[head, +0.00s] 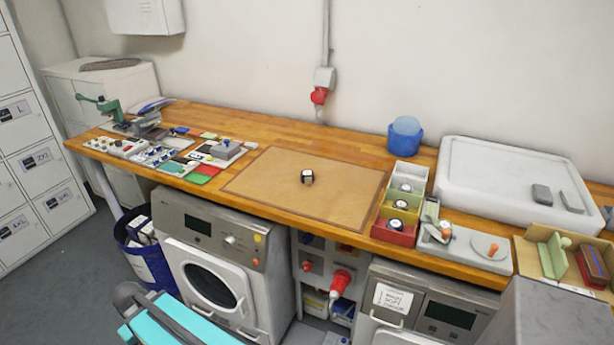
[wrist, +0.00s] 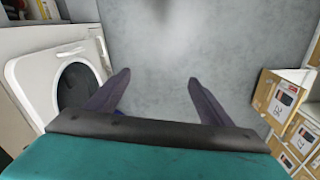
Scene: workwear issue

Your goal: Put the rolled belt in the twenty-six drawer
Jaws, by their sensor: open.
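A small dark roll with a pale top, which looks like the rolled belt (head: 307,176), lies on the brown mat (head: 262,190) in the middle of the wooden bench. My gripper (wrist: 158,78) is open and empty in the wrist view, above bare grey floor and away from the belt. Its fingers are not visible in the head view. No drawer marked twenty-six can be read.
Left of the mat lie small boards and tools (head: 160,152). Machines (head: 212,262) stand under the bench. White lockers (head: 40,175) are at far left.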

